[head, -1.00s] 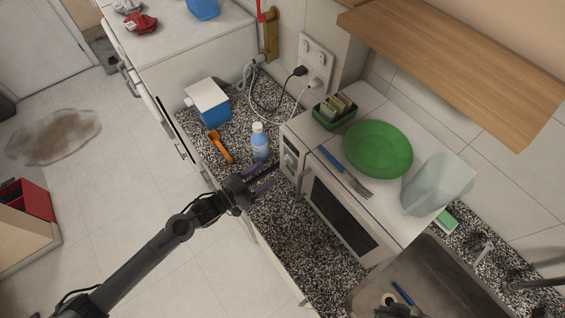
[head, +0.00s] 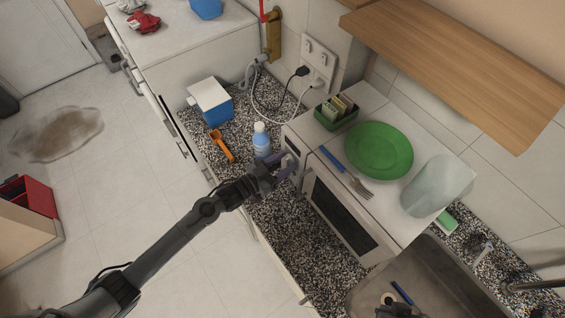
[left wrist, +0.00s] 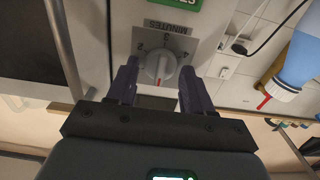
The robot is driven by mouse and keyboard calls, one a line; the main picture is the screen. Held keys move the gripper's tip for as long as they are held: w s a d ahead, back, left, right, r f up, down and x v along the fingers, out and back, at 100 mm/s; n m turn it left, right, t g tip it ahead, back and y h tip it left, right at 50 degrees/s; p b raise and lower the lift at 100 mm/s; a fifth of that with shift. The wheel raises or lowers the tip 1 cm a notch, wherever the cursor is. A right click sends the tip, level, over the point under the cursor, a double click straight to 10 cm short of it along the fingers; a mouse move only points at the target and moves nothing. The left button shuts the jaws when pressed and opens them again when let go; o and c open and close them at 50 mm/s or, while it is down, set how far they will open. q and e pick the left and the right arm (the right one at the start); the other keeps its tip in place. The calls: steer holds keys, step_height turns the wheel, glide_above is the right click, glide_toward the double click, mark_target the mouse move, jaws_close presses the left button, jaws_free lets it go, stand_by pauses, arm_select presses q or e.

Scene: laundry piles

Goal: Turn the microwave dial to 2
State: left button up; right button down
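The white microwave (head: 325,205) stands on the speckled counter, its control panel at its left end. In the left wrist view its grey dial (left wrist: 160,66) sits below the word MINUTES, with numbers around it. I cannot tell for sure which number the dial points to. My left gripper (head: 284,166) is at the control panel. In the left wrist view its two dark fingers (left wrist: 160,85) are apart, one on each side of the dial, with gaps between. The dial is hidden in the head view. The right gripper cannot be made out in the head view.
A blue-and-white bottle (head: 262,140) stands close beside the left gripper. A green plate (head: 378,150), a fork (head: 348,174) and a clear container (head: 436,186) are on top of the microwave. An orange scoop (head: 222,146) lies on the counter.

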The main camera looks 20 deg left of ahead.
arm_select(q)
steer(key=c, duration=0.7)
